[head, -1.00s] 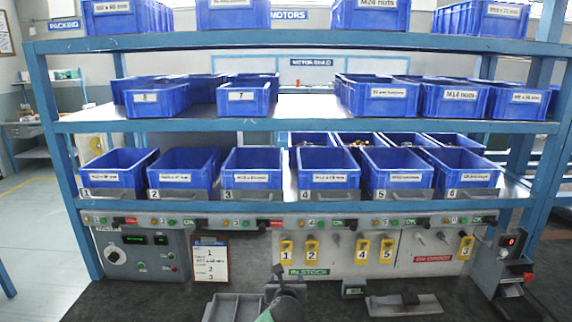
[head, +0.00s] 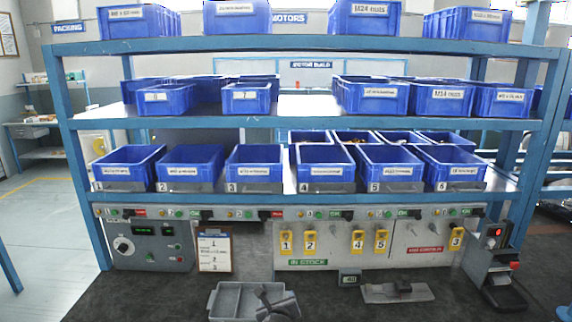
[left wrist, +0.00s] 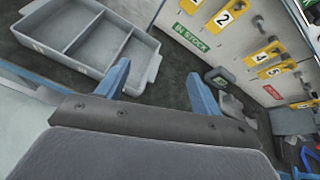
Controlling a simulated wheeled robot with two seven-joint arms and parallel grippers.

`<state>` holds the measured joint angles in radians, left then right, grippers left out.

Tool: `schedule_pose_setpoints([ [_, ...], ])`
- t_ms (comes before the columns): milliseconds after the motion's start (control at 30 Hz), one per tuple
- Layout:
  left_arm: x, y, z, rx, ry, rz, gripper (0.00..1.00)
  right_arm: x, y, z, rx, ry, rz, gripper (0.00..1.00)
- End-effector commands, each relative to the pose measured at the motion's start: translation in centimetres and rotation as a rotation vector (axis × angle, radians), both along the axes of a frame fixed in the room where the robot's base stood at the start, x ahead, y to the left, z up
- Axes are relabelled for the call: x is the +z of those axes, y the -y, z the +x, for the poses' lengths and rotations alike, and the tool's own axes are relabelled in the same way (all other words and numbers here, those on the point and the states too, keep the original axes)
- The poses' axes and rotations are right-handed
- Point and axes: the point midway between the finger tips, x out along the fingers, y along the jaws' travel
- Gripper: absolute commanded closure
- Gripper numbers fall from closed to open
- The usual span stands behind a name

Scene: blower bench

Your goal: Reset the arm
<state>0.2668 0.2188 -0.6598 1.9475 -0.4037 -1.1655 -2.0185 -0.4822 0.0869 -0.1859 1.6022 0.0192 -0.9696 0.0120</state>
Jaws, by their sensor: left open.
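My left gripper (head: 278,303) is low at the front of the bench in the head view, at the right end of the grey divided tray (head: 228,300). In the left wrist view its two blue fingers (left wrist: 160,90) are spread wide with nothing between them. The same tray (left wrist: 85,38) lies beyond the left finger, apart from it as far as I can tell. My right gripper is not clearly seen in either view.
A blue rack (head: 300,44) holds rows of blue bins above a panel with yellow number tags (head: 286,242). A flat grey fixture (head: 400,291) and a black device (head: 497,278) stand on the right.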

Motion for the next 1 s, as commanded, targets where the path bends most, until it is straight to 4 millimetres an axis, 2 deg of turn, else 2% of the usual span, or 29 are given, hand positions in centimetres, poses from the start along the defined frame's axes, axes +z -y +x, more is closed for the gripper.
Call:
schedule_pose_setpoints([
  [167,-2.1,-1.5,-2.9,0.108,-0.071,-0.195,0.33,-0.3,0.0,-0.9,0.000,-0.011,0.000,0.67],
  [267,-3.6,-2.7,-5.4,0.205,-0.127,-0.352,0.33,-0.4,0.0,-1.1,0.000,-0.013,0.000,0.67],
  [633,-9.1,-8.7,-17.1,0.735,-0.326,-0.980,0.33,-0.3,0.0,-0.8,0.001,-0.010,0.000,0.67],
  [1000,-12.0,-14.7,-29.9,1.380,-0.395,-1.466,0.33,-0.2,0.0,-0.8,0.001,-0.009,0.000,0.67],
])
